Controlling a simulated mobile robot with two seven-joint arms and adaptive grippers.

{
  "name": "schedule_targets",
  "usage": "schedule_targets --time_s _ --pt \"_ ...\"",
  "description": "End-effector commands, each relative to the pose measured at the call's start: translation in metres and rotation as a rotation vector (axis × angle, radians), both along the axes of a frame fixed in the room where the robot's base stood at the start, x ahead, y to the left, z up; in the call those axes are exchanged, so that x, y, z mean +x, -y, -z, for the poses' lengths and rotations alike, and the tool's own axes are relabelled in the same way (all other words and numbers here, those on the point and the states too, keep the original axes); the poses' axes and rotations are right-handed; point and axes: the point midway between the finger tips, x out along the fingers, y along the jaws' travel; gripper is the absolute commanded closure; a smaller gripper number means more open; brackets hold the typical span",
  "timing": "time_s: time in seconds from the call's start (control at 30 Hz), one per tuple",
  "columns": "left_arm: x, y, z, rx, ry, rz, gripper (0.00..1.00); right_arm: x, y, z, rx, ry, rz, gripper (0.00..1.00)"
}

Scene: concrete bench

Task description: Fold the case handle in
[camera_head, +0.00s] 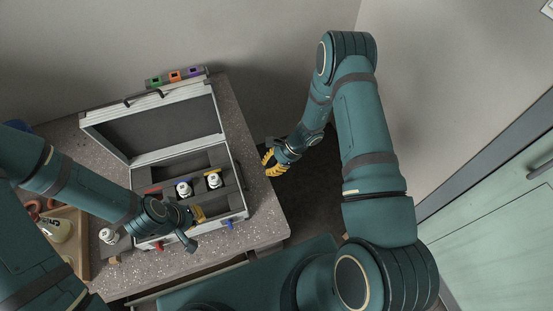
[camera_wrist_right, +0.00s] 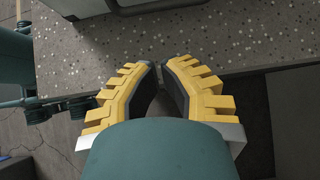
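The silver-edged case (camera_head: 238,178) stands open on the speckled bench, lid (camera_head: 165,118) tilted back. In the right wrist view, a grey bar that looks like the case handle (camera_wrist_right: 160,8) runs along the case side at the top edge; its full shape is cut off. My right gripper (camera_head: 273,163) is off the bench's right edge, apart from the case. The right wrist view shows its yellow fingers (camera_wrist_right: 158,66) with tips almost together and nothing between them. My left gripper (camera_head: 200,213) is over the front part of the case; its finger gap is not clear.
Small white bottles (camera_head: 184,188) with coloured caps stand in the case. A red latch (camera_head: 159,246) and a blue latch (camera_head: 229,225) are at its front. Another white bottle (camera_head: 108,236) and a wooden tray (camera_head: 82,262) are at left. Coloured blocks (camera_head: 175,77) sit behind the lid.

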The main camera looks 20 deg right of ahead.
Motion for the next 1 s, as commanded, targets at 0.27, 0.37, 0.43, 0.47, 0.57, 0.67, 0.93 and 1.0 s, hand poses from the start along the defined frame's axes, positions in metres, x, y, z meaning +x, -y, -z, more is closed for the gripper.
schedule_targets --time_s 0.27,0.37,0.43,0.47,0.57,0.67,0.93,1.0 --pt "0.0 0.0 -0.001 0.0 0.0 0.0 1.0 0.001 -0.04 0.023 0.0 0.001 -0.004 1.0" --pt "0.0 0.0 -0.002 0.0 0.0 0.0 1.0 0.001 -0.05 0.025 -0.001 -0.001 -0.002 1.0" --pt "0.0 0.0 -0.002 0.0 0.0 0.0 1.0 0.001 -0.055 0.025 -0.001 0.0 -0.003 1.0" --pt "0.0 0.0 -0.002 0.0 0.0 0.0 1.0 0.001 -0.056 0.026 -0.001 0.0 -0.003 1.0" --pt "0.0 0.0 -0.003 -0.001 0.0 0.0 1.0 0.002 -0.059 0.026 -0.001 0.001 -0.001 1.0" --pt "0.0 0.0 -0.003 -0.001 0.0 0.0 1.0 0.002 -0.059 0.026 -0.001 0.001 -0.001 1.0" --pt "0.0 0.0 0.0 0.0 0.0 0.0 1.0 0.002 -0.059 0.027 0.006 0.001 -0.001 1.0" --pt "0.0 0.0 0.006 0.0 -0.001 0.001 1.0 0.002 -0.06 0.03 0.026 0.001 0.0 1.0"
